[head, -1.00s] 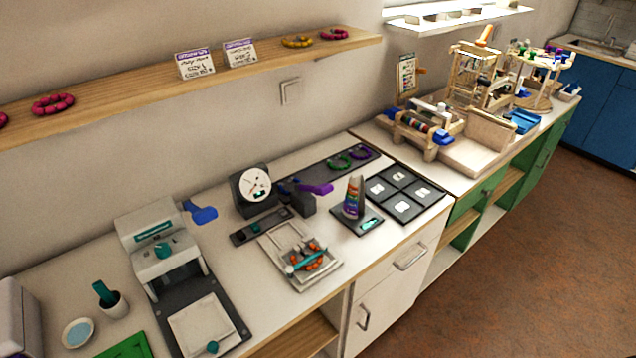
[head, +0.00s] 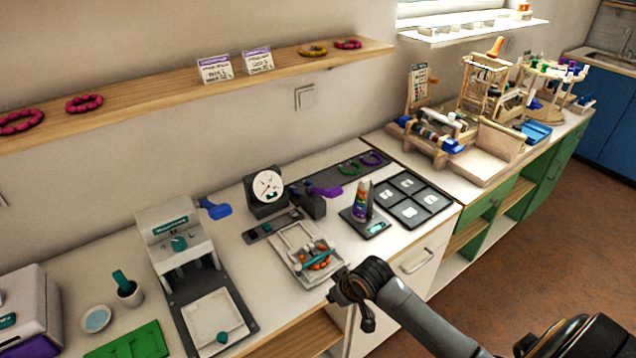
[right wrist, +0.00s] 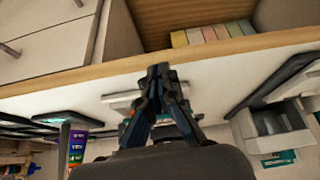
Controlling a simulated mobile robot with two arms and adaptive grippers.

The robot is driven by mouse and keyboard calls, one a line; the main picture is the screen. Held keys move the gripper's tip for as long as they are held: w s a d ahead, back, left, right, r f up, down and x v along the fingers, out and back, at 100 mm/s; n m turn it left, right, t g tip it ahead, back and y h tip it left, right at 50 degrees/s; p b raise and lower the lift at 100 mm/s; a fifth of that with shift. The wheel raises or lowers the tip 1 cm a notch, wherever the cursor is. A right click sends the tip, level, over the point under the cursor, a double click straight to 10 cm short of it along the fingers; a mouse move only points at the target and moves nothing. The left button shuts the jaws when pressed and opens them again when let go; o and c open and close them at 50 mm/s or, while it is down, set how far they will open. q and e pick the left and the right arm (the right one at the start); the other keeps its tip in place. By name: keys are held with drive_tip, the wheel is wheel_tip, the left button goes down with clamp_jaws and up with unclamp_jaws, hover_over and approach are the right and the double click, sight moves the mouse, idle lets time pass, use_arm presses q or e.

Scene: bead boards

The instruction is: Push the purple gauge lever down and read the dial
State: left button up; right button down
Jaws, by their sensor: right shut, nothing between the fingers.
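The purple gauge lever (head: 325,191) sticks out to the right from a dark block (head: 311,206) on the white counter. It looks roughly level, tilted slightly. The round white dial (head: 267,186) stands in a dark housing just left of the block; its needle is too small to read exactly. My right gripper (head: 338,293) is at the counter's front edge, in front of the bead tray and well short of the lever. It is shut and empty; its closed fingers also show in the right wrist view (right wrist: 158,74). My left gripper is not in view.
A bead tray (head: 285,262) with orange beads lies between my right gripper and the gauge. A spray-like bottle (head: 362,200) stands on a dark pad right of the lever. A blue lever (head: 215,208) sits on the grey press at left. Black square tiles (head: 437,202) lie right.

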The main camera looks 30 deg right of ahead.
drive_tip(key=w+d+r+t, duration=0.1)
drive_tip(key=w+d+r, duration=0.3)
drive_tip(key=r, duration=0.4)
drive_tip(key=w+d+r+t, duration=0.1)
drive_tip(key=w+d+r, duration=0.4)
drive_tip(key=w+r, duration=0.2)
drive_tip(key=w+d+r+m+t, duration=0.1)
drive_tip(key=w+d+r, duration=0.3)
drive_tip(key=r, duration=0.7)
drive_tip(key=shift+w+d+r+t, duration=0.2)
drive_tip(key=shift+w+d+t, duration=0.1)
drive_tip(key=shift+w, duration=0.45)
drive_tip(key=p, duration=0.3)
hover_over(335, 188)
drive_tip(key=w, duration=0.2)
drive_tip(key=f, duration=0.6)
drive_tip(key=shift+s+a+f, duration=0.2)
drive_tip(key=shift+s+a, duration=0.05)
drive_tip(key=f, duration=0.1)
drive_tip(key=s+f+p, duration=0.1)
drive_tip(key=f, duration=0.1)
drive_tip(key=shift+s+d, duration=0.1)
drive_tip(key=shift+s+f, duration=0.3)
drive_tip(key=shift+f, duration=0.2)
